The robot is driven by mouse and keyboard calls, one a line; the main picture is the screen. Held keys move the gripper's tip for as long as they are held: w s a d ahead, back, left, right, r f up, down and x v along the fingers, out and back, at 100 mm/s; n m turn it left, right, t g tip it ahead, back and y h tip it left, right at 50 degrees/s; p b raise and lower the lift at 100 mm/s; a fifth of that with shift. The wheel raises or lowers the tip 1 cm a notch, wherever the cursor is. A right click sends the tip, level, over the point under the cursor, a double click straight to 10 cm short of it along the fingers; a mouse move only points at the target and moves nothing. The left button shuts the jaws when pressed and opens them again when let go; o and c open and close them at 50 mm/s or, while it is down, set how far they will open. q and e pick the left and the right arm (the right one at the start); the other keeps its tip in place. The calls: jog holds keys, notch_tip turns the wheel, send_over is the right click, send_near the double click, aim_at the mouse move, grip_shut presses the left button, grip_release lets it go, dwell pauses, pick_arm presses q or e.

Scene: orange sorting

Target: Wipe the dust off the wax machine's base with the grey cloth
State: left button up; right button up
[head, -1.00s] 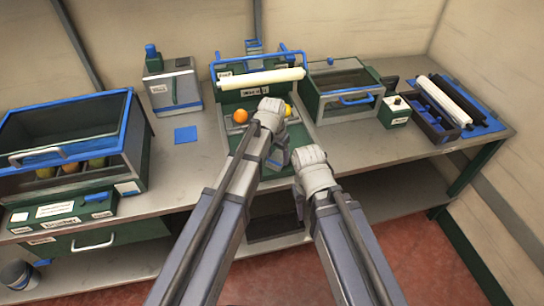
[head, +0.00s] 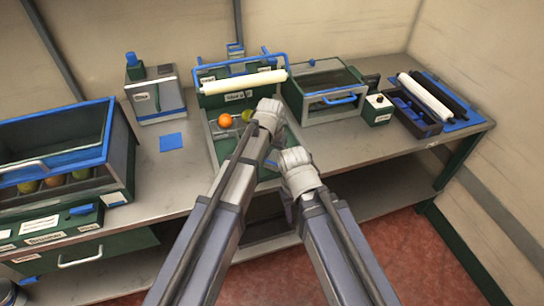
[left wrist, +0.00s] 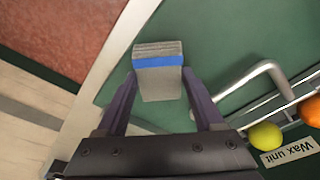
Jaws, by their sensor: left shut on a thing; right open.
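The wax machine has a green base (head: 290,137) in the middle of the bench; the base also fills much of the left wrist view (left wrist: 225,40). Its label reads "Wax unit". My left gripper (head: 270,112) is over the base and shut on the grey cloth (left wrist: 158,82), a folded pad with a blue band. I cannot tell whether the cloth touches the base. The cloth is hidden in the head view. My right gripper (head: 295,158) is open and empty at the base's front right. No dust can be made out clearly.
An orange (head: 225,120) and a yellow-green fruit (head: 247,115) sit on the machine left of my left gripper. A white roller (head: 243,82) spans behind them. A glass-topped case (head: 335,95) stands right, a blue square (head: 172,142) left.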

pick_arm(q)
jog(key=shift+w+d, duration=0.35)
jog(key=shift+d, duration=0.55)
jog(key=shift+w+d, duration=0.35)
jog(key=shift+d, duration=0.5)
notch_tip(320, 180, up, 6)
jog(key=p, duration=0.6)
jog(key=shift+a, duration=0.1)
notch_tip(320, 180, up, 3)
jog(key=p, duration=0.3)
